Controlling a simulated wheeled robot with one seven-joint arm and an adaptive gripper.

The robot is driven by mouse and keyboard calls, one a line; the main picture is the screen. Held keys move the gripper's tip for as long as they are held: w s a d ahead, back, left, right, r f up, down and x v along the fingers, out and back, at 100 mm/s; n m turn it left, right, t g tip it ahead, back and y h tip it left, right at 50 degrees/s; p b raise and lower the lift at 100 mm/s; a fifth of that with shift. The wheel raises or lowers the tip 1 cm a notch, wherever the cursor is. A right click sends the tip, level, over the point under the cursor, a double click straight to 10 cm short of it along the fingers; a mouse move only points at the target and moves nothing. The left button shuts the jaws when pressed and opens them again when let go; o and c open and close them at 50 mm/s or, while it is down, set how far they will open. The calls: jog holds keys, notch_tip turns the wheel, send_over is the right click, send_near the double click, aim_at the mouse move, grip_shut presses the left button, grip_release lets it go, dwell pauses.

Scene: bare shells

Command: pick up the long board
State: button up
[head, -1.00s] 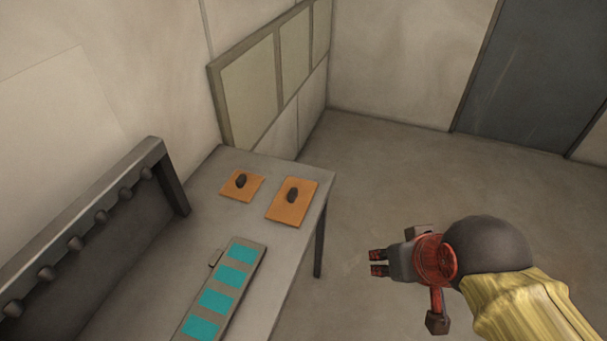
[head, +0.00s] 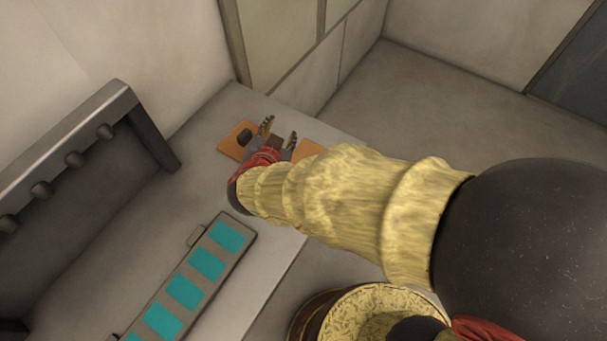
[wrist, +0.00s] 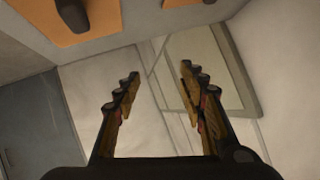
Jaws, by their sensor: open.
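Two orange boards with dark knobs lie on the grey table. The longer orange board (head: 308,149) is mostly hidden behind my arm in the head view. In the wrist view the longer board (wrist: 48,22) appears at the top left with its dark knob (wrist: 72,14), cut by the frame edge. The smaller orange board (head: 232,147) lies to its left in the head view, and its edge (wrist: 183,3) shows at the top of the wrist view. My gripper (head: 279,132) is open and empty over the far end of the table; the wrist view shows nothing between its fingers (wrist: 159,77).
A long grey panel with teal squares (head: 184,293) lies on the near part of the table (head: 200,193). A dark rack with round pegs (head: 75,160) stands at the left against the wall. Open floor (head: 450,110) lies to the right.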

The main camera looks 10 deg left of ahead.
jog(key=s+d+f+h, duration=0.1)
jog(key=s+f, duration=0.1)
jog(key=s, duration=0.1)
jog(key=s+d+f+h+b, duration=0.1)
jog(key=s+f+h, duration=0.1)
jog(key=s+f, duration=0.1)
jog(key=s+d+f+h, duration=0.2)
jog(key=f, duration=0.1)
jog(key=shift+s+f, duration=0.2)
jog(key=shift+s, duration=0.2)
jog(key=shift+w+d+f+t+h+b, duration=0.2)
jog(key=shift+t+h+b, duration=0.1)
jog(key=shift+h, duration=0.1)
jog(key=shift+m, duration=0.3)
jog(key=b+x, duration=0.1)
jog(key=x, duration=0.2)
jog(key=b+x, duration=0.2)
jog(key=x, duration=0.1)
jog(key=shift+w+a, duration=0.1)
jog(key=shift+a, duration=0.15)
jog(key=shift+w+d, duration=0.1)
jog(key=shift+w, duration=0.35)
jog(key=shift+c, duration=0.3)
grip_shut()
